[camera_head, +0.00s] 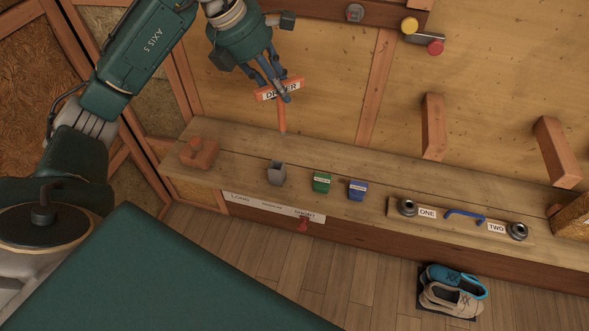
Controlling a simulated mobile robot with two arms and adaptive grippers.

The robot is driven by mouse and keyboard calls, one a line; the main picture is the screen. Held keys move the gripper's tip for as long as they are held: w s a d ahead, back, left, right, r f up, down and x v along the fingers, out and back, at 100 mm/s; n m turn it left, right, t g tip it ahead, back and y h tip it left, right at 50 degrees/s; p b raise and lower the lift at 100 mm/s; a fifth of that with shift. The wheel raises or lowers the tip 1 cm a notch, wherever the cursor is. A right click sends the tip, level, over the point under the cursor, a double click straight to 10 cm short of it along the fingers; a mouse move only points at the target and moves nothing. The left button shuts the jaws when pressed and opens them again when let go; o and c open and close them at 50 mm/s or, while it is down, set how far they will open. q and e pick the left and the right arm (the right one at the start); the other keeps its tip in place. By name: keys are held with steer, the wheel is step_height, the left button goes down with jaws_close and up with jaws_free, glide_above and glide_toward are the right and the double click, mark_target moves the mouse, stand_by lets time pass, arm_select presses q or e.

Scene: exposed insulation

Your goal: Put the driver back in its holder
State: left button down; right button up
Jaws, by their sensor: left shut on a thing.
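My left gripper (277,90) is shut on the driver (281,117), an orange tool with a white label on its crossways handle. The driver hangs upright with its thin shank pointing down, above the back part of the wooden bench. The gripper's fingers partly cover the label. An orange block-like piece (199,152) sits at the left end of the bench, and a grey open-topped square holder (276,173) stands right of it, below the driver in the picture. I cannot tell for sure which one is the driver's holder. My right gripper is not in view.
A green container (321,182) and a blue container (357,190) stand right of the grey holder on the bench (230,148). Farther right is a board with a blue handle (464,216) and two round sockets. Shoes (453,291) lie on the floor. Wooden posts (434,126) stand behind.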

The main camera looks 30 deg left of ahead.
arm_select(q)
step_height(320, 180, down, 18)
steer(key=s+a+p, duration=0.1)
steer(key=p, duration=0.3)
steer(key=shift+a+f, duration=0.25)
steer(key=shift+a, duration=0.05)
steer(key=c, duration=1.5)
jaws_free()
steer(key=shift+b+v, duration=2.15)
steer(key=shift+v, duration=3.9)
steer(key=shift+d, duration=0.15)
